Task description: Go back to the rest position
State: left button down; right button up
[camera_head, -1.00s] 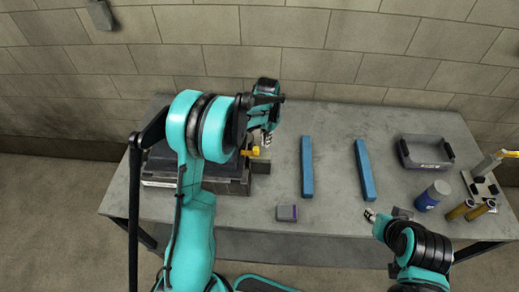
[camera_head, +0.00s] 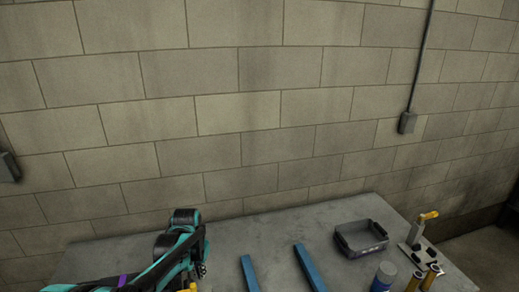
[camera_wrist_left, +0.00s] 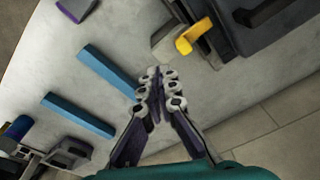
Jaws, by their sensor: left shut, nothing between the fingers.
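My left gripper (camera_head: 201,270) is low in the head view, over the left part of the grey workbench (camera_head: 270,235). In the left wrist view its fingers (camera_wrist_left: 155,92) are closed together with nothing between them, above the bench top. Two blue bars lie apart from it: a left bar (camera_head: 249,273) and a right bar (camera_head: 309,268). My right arm and gripper are outside both current views.
A dark tray (camera_head: 362,240), a blue can (camera_head: 384,276) and a yellow-handled tool (camera_head: 424,222) stand on the bench's right side. A dark block (camera_wrist_left: 262,22) with a yellow part (camera_wrist_left: 192,37) is near the left gripper. A block wall (camera_head: 260,110) rises behind.

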pick_arm(q)
jog(key=s+d+f+n+t+b, duration=0.1)
jog(key=s+b, duration=0.4)
jog(key=s, duration=0.5)
jog(key=s+d+f+n+t+b, duration=0.1)
jog(key=s+f+t+b, duration=0.2)
jog(key=s, duration=0.8)
jog(key=t+b, duration=0.2)
jog(key=b, duration=0.1)
jog(key=shift+s+d, duration=0.25)
jog(key=shift+s, duration=0.05)
